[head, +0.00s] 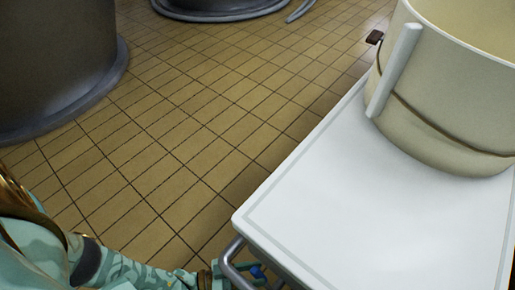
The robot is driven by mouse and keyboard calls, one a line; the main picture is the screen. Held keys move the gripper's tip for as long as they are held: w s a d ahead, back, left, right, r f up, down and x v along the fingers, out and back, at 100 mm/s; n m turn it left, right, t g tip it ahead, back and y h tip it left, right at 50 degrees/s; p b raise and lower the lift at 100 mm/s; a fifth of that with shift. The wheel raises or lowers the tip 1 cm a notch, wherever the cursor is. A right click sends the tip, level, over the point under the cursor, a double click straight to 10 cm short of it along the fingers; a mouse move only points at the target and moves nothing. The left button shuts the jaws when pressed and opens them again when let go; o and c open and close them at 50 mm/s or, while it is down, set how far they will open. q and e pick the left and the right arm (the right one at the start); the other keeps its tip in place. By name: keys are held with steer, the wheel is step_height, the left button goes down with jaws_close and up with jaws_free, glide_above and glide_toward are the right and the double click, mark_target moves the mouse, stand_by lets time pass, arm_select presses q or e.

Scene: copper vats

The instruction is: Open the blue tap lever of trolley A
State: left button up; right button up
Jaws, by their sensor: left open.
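A white-topped trolley (300,215) fills the lower right in the head view. I cannot read a letter on it. My left arm, in a teal patterned sleeve, comes in along the bottom edge. My left gripper (233,277) is open beside the grey tube handle at the trolley's near left corner. It is partly cut off by the frame. A small blue piece (258,272) shows just right of the gripper, by the handle. I cannot tell whether it is the tap lever or whether the gripper touches it. My right gripper is not in view.
A large cream tub (445,95) with a pale upright bar (394,70) stands on the trolley. A small brown piece (374,37) shows at its left. Dark round vat bases (60,65) stand at the upper left and top. The tiled floor between is clear.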

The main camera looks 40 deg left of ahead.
mark_target(270, 289)
arm_select(q)
steer(key=shift+w+d, duration=0.4)
steer(key=shift+w, duration=0.05)
jaws_close()
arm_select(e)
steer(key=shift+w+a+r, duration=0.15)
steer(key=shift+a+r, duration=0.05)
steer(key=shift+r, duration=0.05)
arm_select(q)
steer(key=shift+r, duration=0.15)
